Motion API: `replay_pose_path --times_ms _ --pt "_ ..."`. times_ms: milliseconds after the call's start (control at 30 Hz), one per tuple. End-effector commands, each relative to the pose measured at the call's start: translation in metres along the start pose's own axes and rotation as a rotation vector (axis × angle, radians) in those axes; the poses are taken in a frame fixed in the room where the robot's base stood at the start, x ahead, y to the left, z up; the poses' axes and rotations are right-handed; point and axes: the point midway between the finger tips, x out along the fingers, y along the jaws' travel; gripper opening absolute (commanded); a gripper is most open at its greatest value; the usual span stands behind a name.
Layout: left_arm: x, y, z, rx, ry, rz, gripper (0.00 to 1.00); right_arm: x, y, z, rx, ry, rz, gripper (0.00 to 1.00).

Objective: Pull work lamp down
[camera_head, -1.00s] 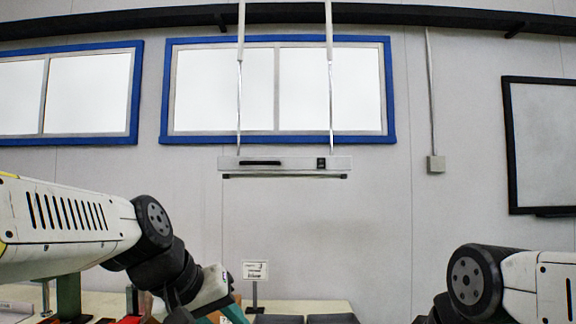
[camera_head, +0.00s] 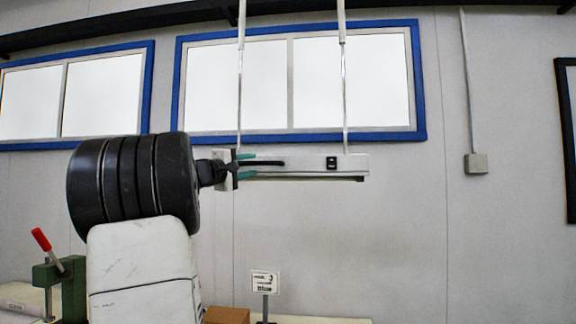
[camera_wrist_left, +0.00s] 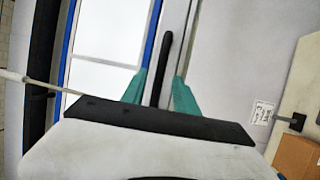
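The work lamp (camera_head: 310,168) is a pale horizontal bar hanging on two thin rods in front of the wall. It has a black handle (camera_head: 268,163) on its left half and a black switch (camera_head: 331,163) on its right half. My left gripper (camera_head: 248,165) is at the lamp's left end, its teal fingers above and below the handle's left end. In the left wrist view the black handle (camera_wrist_left: 164,58) runs between the two parted fingers of the gripper (camera_wrist_left: 159,76). A gap shows on both sides of it. My right gripper is not in view.
Blue-framed windows (camera_head: 182,92) are behind the lamp. Below are a small sign (camera_head: 265,282) on a post, a brown box (camera_head: 226,316) and a green clamp with a red handle (camera_head: 66,285).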

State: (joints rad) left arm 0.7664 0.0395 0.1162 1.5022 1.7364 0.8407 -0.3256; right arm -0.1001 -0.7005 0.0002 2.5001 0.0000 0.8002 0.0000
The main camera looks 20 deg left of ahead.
Motion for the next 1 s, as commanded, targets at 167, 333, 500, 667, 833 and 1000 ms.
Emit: replay_pose_path --times_ms 167,333,500,667,833,1000 --pt "0.03 -0.001 0.001 -0.002 -0.004 0.0 0.36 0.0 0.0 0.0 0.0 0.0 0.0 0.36" --pt "0.047 -0.001 0.001 -0.001 -0.003 -0.001 0.36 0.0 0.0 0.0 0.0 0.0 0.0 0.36" --pt "0.051 0.0 0.002 0.0 -0.003 -0.001 0.36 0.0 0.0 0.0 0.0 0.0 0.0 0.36" --pt "0.051 0.0 0.002 0.0 -0.003 -0.001 0.36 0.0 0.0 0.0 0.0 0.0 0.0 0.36" --pt "0.051 -0.001 0.002 0.0 -0.003 -0.002 0.03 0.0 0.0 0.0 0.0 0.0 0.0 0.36" --pt "0.05 -0.001 0.002 0.0 -0.003 -0.002 0.0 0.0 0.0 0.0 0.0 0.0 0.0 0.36"
